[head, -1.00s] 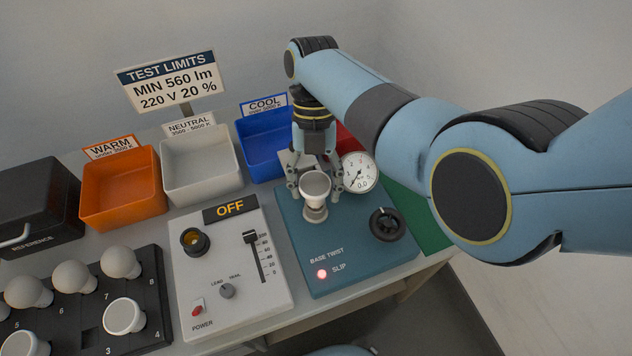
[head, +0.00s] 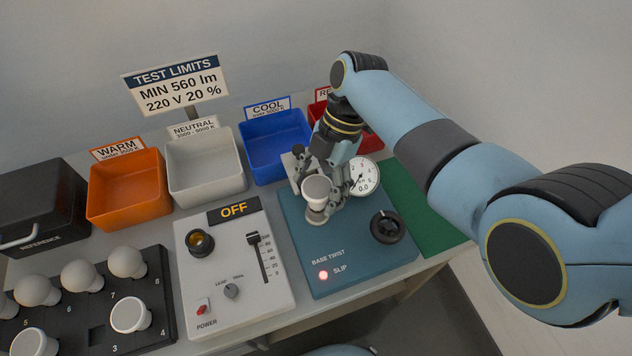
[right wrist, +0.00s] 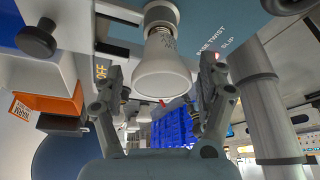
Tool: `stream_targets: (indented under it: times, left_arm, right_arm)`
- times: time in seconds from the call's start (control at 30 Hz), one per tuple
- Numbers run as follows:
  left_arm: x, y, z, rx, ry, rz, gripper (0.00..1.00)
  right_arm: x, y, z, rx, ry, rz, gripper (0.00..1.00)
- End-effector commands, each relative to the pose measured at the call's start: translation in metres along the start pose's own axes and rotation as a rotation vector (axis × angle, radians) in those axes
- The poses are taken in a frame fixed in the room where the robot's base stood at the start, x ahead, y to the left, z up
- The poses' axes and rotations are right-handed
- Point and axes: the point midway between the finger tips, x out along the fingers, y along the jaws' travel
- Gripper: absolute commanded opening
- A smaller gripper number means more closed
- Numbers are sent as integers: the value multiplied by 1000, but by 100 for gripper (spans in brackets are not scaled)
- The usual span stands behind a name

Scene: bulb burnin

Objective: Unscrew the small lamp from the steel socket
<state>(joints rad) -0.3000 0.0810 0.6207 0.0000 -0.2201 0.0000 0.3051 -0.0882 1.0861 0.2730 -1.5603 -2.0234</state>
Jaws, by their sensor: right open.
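The small white reflector lamp (head: 316,188) stands upright in the steel socket (head: 316,216) on the teal base-twist unit (head: 350,265). My right gripper (head: 322,196) is open, with its fingers around the lamp from behind and the right. In the right wrist view, the lamp (right wrist: 162,75) is between the two spread fingers, with a visible gap on each side. The socket end (right wrist: 160,14) shows at the top there. My left gripper is not in view.
A dial gauge (head: 364,176) and black knob (head: 387,227) are close to the socket. A red SLIP light (head: 323,275) is lit. The tester (head: 235,270) reads OFF. Orange (head: 127,190), grey (head: 205,170) and blue (head: 274,145) bins stand behind; a bulb rack is at left.

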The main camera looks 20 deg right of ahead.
Motion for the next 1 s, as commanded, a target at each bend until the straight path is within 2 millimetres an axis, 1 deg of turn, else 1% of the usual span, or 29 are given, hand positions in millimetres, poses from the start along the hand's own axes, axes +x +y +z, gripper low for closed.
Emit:
stream_targets:
  times: [0.1, 0.3, 0.4, 0.53, 0.6, 0.7, 1.0]
  left_arm:
    - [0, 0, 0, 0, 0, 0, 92]
    - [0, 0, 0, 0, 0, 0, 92]
    - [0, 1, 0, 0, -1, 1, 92]
    - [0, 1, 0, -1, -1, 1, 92]
    - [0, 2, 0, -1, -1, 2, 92]
    - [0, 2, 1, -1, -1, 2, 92]
    - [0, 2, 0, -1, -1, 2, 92]
  right_arm:
    - [1, -2, 1, 225, 0, 94, 74]
    - [0, -2, 2, 607, 0, 253, 74]
    - [-1, -1, 3, 794, 0, 331, 74]
    - [-2, 0, 4, 999, 0, 416, 74]
    - [-2, 0, 5, 1068, -1, 445, 74]
    - [-2, 0, 5, 1111, -1, 461, 74]
    - [-2, 0, 6, 1112, -2, 461, 74]
